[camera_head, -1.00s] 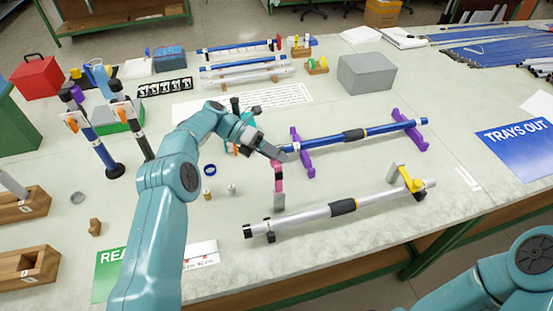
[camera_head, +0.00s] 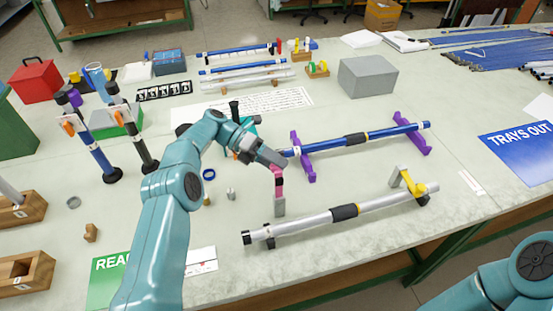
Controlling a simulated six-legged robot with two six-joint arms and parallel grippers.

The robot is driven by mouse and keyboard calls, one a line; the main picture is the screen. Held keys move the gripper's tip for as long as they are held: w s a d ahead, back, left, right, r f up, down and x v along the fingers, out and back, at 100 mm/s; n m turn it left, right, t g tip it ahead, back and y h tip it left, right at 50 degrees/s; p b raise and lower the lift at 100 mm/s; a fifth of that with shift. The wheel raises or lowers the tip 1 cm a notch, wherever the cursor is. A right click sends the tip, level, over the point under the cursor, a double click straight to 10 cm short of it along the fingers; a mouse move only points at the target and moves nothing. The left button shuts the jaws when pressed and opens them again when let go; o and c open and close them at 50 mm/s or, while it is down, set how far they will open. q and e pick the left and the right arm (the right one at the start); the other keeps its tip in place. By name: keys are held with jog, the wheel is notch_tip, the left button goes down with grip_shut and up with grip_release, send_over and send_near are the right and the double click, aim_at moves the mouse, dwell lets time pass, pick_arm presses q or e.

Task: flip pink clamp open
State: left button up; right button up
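The pink clamp (camera_head: 278,181) stands upright at the near side of the table, with a grey block (camera_head: 279,207) at its lower end beside the silver rod (camera_head: 320,219). The silver rod lies on dark supports, with a yellow clamp (camera_head: 413,185) standing open near its right end. My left gripper (camera_head: 279,160) is at the top of the pink clamp and overlaps it in the picture. I cannot tell whether they touch. Its fingers look like one dark bar, so their opening is not clear. Of my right arm only a link shows at the lower right.
A blue rod (camera_head: 380,132) rests on purple stands (camera_head: 412,142) just behind. A grey box (camera_head: 367,76) stands farther back. A blue ring (camera_head: 209,175) and small cylinders lie left of the clamp. Two upright rods stand at the left. The table's front edge is close.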

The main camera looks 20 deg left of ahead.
pick_arm(q)
jog(key=shift+s+a+f, duration=0.25)
jog(key=shift+f, duration=0.25)
notch_tip(320, 180, up, 21)
jog(key=p, duration=0.5)
jog(key=shift+w+d+p, duration=0.25)
jog(key=shift+w+p, duration=0.05)
jog(key=shift+p, duration=0.05)
